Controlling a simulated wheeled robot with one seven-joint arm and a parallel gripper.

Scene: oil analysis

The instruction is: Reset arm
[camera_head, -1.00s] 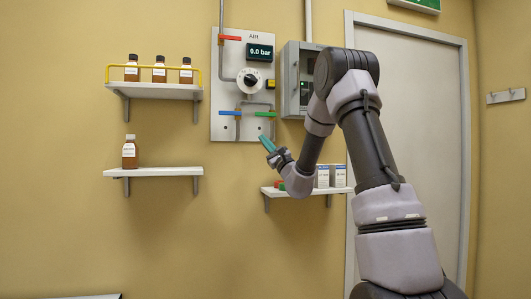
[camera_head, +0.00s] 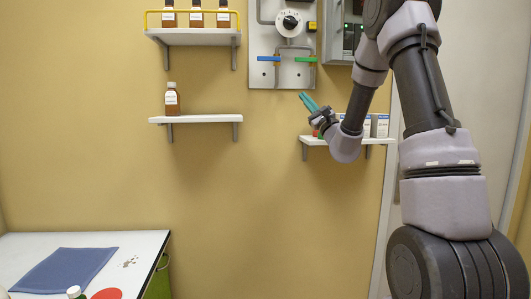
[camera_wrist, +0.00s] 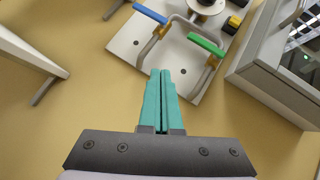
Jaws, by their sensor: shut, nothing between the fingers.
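My gripper (camera_head: 308,102) has teal fingers and is shut and empty. In the head view it is in the air just below the air panel (camera_head: 265,78), above the left end of the right shelf. The wrist view shows the closed fingers (camera_wrist: 162,75) pointing toward the panel's lower edge, between the blue lever (camera_wrist: 150,13) and the green lever (camera_wrist: 206,44). I cannot tell how far the fingertips are from the panel. My arm reaches in from the right side of the head view.
A brown bottle (camera_head: 171,99) stands on the lower left shelf (camera_head: 205,119). Several bottles stand on the railed upper shelf (camera_head: 190,38). White boxes (camera_head: 381,125) stand on the right shelf (camera_head: 318,141). A grey cabinet (camera_wrist: 283,62) is right of the panel. A table (camera_head: 140,242) is at lower left.

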